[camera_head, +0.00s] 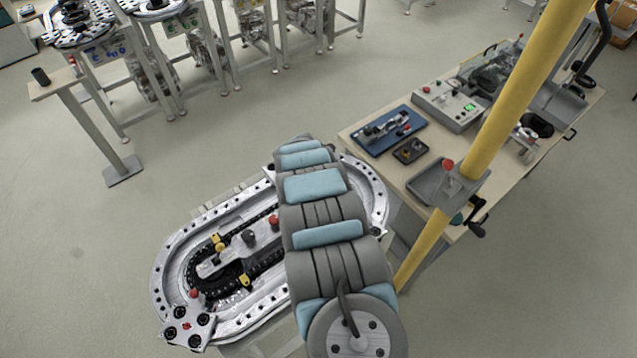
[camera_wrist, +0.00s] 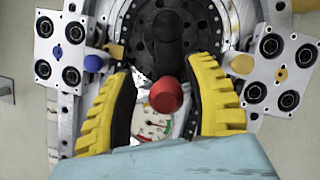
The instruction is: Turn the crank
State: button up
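My gripper (camera_wrist: 161,68) shows in the wrist view as two yellow ribbed fingers, spread wide apart. A black, rounded crank-like part (camera_wrist: 167,32) lies ahead, over a dark round disc with holes. A red knob (camera_wrist: 166,96) stands in the gap between the fingers, with space on both sides; neither finger appears to touch it. In the head view my grey and blue arm covers the gripper and the right part of the oval ring track (camera_head: 165,262). A black knob (camera_head: 249,237) and a red knob (camera_head: 274,221) stand on the track's middle.
In the wrist view, carriage plates (camera_wrist: 62,50) and (camera_wrist: 282,75) flank the disc, and a dial (camera_wrist: 150,124) lies below. In the head view, a workbench (camera_head: 360,143) with a control box (camera_head: 448,105) and a yellow post (camera_head: 505,105) stand at right.

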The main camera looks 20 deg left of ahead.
jog(key=shift+s+r, duration=0.1)
jog(key=shift+r, duration=0.65)
jog(key=shift+s+d+r, duration=0.1)
jog(key=shift+s+r, duration=0.25)
jog(key=shift+r, duration=0.1)
jog(key=shift+s+r, duration=0.2)
jog(key=shift+r, duration=0.45)
jog(key=shift+s+r, duration=0.25)
jog(key=shift+r, duration=0.65)
jog(key=shift+s+a+r, duration=0.25)
jog(key=shift+s+r, duration=0.25)
jog(key=shift+r, duration=0.25)
